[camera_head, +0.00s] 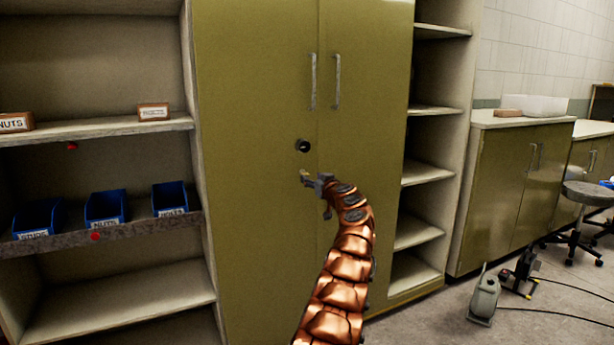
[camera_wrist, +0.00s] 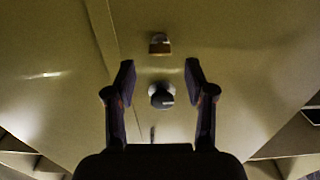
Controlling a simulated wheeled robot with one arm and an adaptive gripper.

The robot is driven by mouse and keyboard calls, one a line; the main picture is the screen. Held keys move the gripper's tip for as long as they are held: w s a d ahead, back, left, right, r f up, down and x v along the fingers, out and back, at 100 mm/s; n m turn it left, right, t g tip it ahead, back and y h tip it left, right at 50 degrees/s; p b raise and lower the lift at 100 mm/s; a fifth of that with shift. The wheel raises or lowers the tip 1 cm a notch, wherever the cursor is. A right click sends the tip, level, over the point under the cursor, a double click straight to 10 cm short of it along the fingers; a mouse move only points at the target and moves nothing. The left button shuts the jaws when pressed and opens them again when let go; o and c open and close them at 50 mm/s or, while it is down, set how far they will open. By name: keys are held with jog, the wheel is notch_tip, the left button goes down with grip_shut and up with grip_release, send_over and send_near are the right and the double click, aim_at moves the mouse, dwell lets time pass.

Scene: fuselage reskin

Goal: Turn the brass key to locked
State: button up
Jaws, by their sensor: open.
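A yellow-green double-door cabinet (camera_head: 255,225) stands ahead, with a round black lock (camera_head: 303,145) on its left door. The lock also shows in the wrist view (camera_wrist: 161,96), with a pale mark on it. A small brass piece (camera_head: 305,174), perhaps the key, shows just below the lock, close to my fingertips. In the wrist view a brass piece with a bright top (camera_wrist: 160,45) sits above the lock. My gripper (camera_head: 315,183) is open and empty in front of the left door. In the wrist view its fingers (camera_wrist: 160,80) appear on either side of the lock, apart from it.
Two vertical handles (camera_head: 313,82) (camera_head: 337,82) flank the door seam above. Shelves with blue bins (camera_head: 106,209) stand left, and empty shelves (camera_head: 428,175) right. A counter (camera_head: 515,180), a stool (camera_head: 585,195) and floor equipment (camera_head: 484,298) stand farther right.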

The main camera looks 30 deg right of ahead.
aim_at(303, 172)
jog(key=shift+w+d+p, duration=0.15)
jog(key=shift+w+p, duration=0.25)
jog(key=shift+w, duration=0.6)
jog(key=shift+w+d+p, duration=0.1)
jog(key=shift+w+p, duration=0.3)
jog(key=shift+w, duration=0.55)
jog(key=shift+w+p, duration=0.3)
jog(key=shift+w, duration=0.3)
grip_shut()
